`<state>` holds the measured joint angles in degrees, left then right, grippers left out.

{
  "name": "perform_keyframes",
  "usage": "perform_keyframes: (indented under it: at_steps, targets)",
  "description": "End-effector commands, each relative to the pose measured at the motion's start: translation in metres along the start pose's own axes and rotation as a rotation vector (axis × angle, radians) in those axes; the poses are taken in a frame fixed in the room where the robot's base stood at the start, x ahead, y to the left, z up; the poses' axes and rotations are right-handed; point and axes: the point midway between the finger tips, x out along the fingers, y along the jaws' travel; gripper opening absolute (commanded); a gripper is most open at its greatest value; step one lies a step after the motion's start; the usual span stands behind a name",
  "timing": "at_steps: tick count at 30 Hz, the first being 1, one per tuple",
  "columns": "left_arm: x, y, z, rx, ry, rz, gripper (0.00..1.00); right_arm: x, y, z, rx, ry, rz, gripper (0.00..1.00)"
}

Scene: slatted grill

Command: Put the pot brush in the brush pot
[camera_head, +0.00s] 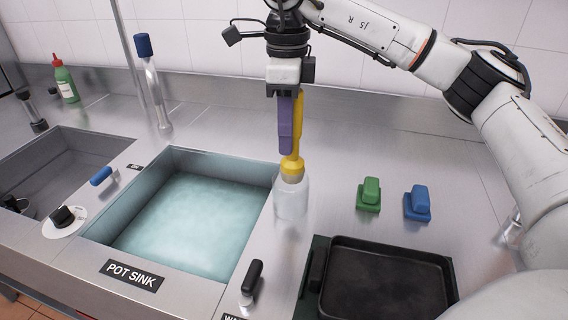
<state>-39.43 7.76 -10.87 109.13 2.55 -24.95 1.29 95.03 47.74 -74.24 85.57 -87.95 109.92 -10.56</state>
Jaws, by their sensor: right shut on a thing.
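The pot brush (293,165) has a yellow handle and a wider yellow head. It stands upright with its lower end at the mouth of the brush pot (291,201), a clear, pale container. The pot stands on the steel counter at the right edge of the pot sink. My right gripper (291,122) comes down from above with purple fingers and is shut on the brush handle. The bristles are hard to make out; I cannot tell how deep they sit inside the pot. My left gripper is not in view.
The pot sink (190,225) holds pale blue water left of the pot. A green scrubber (370,194) and a blue scrubber (418,203) lie on the counter to the right. A dark pan (385,282) is at the front right. A black-handled lever (252,280) stands in front.

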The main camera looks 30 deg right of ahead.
Motion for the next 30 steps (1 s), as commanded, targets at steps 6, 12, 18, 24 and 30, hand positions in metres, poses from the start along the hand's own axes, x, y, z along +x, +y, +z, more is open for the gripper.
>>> perform_keyframes:
  at_steps: [6, 12, 18, 24, 30]
  targets:
    - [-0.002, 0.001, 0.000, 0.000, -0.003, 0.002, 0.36, 0.020, 0.000, 0.000, -0.001, 0.000, -0.001, 0.00]
    - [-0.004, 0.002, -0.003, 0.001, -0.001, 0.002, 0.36, 0.046, 0.000, 0.000, -0.002, 0.001, 0.000, 0.00]
    - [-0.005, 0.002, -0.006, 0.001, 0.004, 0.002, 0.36, 0.054, 0.000, 0.001, -0.003, -0.002, -0.003, 0.00]
    - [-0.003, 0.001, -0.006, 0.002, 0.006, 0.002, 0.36, 0.057, 0.000, 0.001, -0.003, -0.002, -0.002, 0.00]
    - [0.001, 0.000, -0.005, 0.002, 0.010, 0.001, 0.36, 0.064, 0.000, 0.001, -0.004, -0.002, -0.001, 0.00]
